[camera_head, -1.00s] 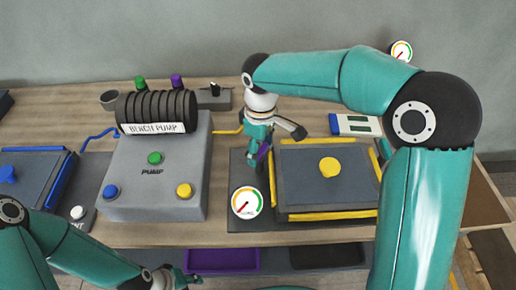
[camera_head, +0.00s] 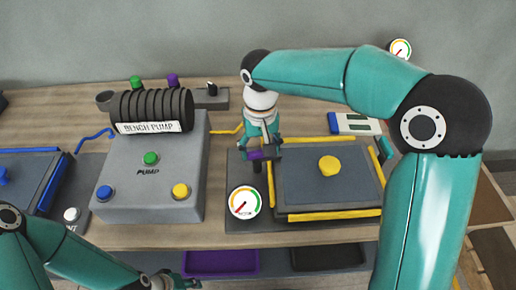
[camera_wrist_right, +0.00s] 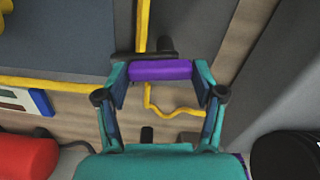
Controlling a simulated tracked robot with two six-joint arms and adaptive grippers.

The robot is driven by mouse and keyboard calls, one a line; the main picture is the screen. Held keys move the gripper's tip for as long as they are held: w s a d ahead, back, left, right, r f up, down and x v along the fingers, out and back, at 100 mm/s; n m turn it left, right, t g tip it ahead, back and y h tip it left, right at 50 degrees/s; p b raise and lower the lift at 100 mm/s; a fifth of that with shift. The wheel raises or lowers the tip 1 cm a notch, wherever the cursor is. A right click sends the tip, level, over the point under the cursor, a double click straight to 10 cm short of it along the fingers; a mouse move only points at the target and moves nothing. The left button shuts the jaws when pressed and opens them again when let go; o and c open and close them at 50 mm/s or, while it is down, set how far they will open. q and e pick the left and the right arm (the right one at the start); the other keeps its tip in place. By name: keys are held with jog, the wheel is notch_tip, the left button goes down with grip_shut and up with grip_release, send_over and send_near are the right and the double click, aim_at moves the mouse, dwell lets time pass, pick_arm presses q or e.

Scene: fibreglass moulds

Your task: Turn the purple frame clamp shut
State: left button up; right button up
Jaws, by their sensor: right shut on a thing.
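The purple frame clamp (camera_head: 256,155) stands at the left edge of the grey mould with yellow edge strips (camera_head: 310,180). My right gripper (camera_head: 261,150) reaches down over it from behind and is shut on its purple handle. In the right wrist view the purple bar (camera_wrist_right: 160,70) lies crosswise between the two fingers of the right gripper (camera_wrist_right: 160,80), with a dark part behind it. In the head view the bar lies nearly left to right. My left gripper (camera_head: 186,282) is low at the bottom edge, small and partly cut off; its jaws are unclear.
The grey pump (camera_head: 150,195) with colored buttons stands left of the mould. A gauge (camera_head: 244,202) lies in front of the clamp. A yellow hose (camera_head: 226,132) runs behind it. Purple and black trays (camera_head: 222,262) sit below.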

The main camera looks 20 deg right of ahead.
jog(key=shift+r+m, duration=0.1)
jog(key=shift+m, duration=0.5)
jog(key=o, duration=1.1)
jog(key=shift+o, duration=0.2)
notch_tip(320, 180, up, 12)
